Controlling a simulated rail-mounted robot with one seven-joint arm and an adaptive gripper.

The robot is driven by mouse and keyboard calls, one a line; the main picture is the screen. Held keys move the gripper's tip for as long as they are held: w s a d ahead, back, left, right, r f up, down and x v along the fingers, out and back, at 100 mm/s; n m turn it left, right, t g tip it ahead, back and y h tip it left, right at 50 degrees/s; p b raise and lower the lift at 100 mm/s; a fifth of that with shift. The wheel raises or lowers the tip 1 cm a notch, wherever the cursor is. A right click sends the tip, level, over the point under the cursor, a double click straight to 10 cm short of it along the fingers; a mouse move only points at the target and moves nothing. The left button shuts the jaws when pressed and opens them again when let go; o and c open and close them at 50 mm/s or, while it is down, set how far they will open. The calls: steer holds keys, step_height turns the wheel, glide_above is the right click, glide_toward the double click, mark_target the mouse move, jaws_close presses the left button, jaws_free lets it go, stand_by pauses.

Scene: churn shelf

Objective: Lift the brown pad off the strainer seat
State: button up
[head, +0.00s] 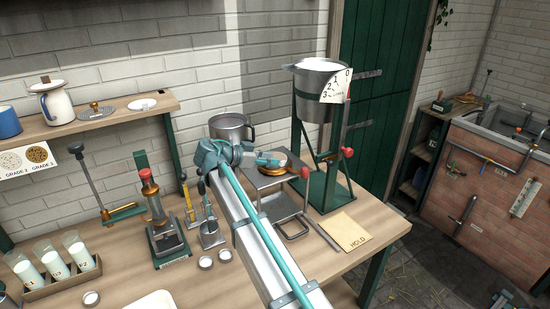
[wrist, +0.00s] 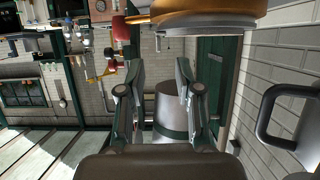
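A round seat with an orange-brown rim (head: 286,167) sits on the small grey stand, partly hidden behind my gripper. In the wrist view, an orange-brown rounded edge with a grey metal rim (wrist: 200,18) fills the top, just beyond the fingertips. I cannot clearly separate the brown pad from the strainer seat there. My gripper (head: 272,158) is beside and over the seat in the head view. In the wrist view my gripper (wrist: 160,72) has its fingers apart with nothing between them. The orange-brown edge looks apart from the fingers.
A steel mug (head: 230,128) stands close behind my gripper. A hanging pail with a dial (head: 319,90) in a green frame stands to the right. A HOLD card (head: 345,231) lies on the wooden bench (head: 225,285). A red-capped press (head: 160,215) stands left.

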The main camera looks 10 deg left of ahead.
mark_target(275, 157)
steer(key=p+x, duration=0.2)
steer(key=x, duration=0.2)
steer(key=shift+d+r+p, duration=0.1)
steer(key=shift+d+p, duration=0.1)
steer(key=shift+p, duration=0.2)
steer(key=shift+w+d+f, duration=0.3)
steer(key=shift+f, duration=0.05)
jaws_close()
